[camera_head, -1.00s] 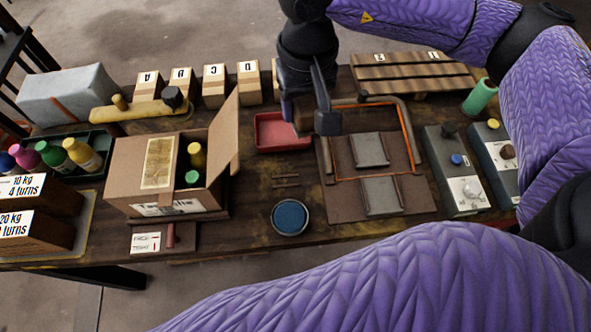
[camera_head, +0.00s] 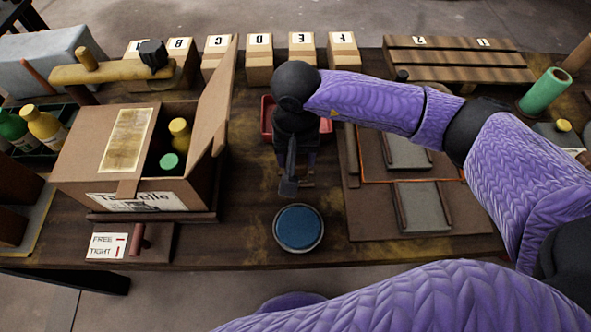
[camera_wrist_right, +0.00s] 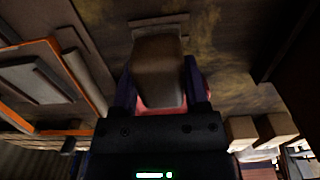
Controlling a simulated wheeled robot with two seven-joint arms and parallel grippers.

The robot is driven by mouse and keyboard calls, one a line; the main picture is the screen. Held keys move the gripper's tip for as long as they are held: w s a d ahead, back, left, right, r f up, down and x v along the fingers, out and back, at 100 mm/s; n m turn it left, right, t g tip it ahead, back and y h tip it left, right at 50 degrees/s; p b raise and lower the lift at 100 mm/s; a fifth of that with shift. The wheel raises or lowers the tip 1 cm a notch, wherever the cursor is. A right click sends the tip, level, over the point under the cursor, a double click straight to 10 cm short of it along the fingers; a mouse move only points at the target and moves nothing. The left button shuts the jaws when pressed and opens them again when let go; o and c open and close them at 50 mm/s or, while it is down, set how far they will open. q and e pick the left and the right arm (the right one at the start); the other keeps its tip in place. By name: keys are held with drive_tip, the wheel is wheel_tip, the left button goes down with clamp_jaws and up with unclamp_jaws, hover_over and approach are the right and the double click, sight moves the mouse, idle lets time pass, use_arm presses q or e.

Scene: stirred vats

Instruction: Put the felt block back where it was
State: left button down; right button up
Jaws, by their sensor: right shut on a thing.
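My right gripper (camera_head: 299,180) points down over the table between the open carton and the board with grey plates. In the right wrist view it (camera_wrist_right: 158,90) is shut on a brownish block, which I take as the felt block (camera_wrist_right: 158,66). The block sits between the two fingers, over or close to a small flat strip (camera_wrist_right: 158,20) on the table; I cannot tell if it touches. In the head view the block is mostly hidden by the gripper. My left gripper is not in view.
A round blue pad (camera_head: 298,228) lies just in front of the gripper. A red tray (camera_head: 267,118) is partly hidden behind it. The open carton (camera_head: 85,160) with bottles stands left, the brown board (camera_head: 365,222) right. Lettered boxes (camera_head: 259,68) line the back.

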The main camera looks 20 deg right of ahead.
sight(296, 168)
wheel_tip(296, 168, down, 3)
drive_tip(key=shift+f+b, duration=0.2)
drive_tip(key=shift+b, duration=0.35)
drive_tip(key=shift+f, duration=0.2)
drive_tip(key=shift+r, duration=0.1)
drive_tip(key=shift+f+b, duration=0.35)
drive_tip(key=shift+f, duration=0.05)
drive_tip(key=o, duration=0.9)
drive_tip(key=shift+o, duration=1.2)
drive_tip(key=shift+r, duration=0.1)
drive_tip(key=shift+r+p, duration=0.3)
drive_tip(key=shift+p, duration=0.1)
use_arm(q)
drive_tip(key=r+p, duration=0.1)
drive_tip(key=p, duration=0.1)
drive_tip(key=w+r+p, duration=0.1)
drive_tip(key=p, duration=0.1)
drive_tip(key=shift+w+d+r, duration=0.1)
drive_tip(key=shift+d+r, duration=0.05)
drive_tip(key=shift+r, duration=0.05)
use_arm(e)
wheel_tip(296, 168, up, 12)
drive_tip(key=shift+r, duration=0.1)
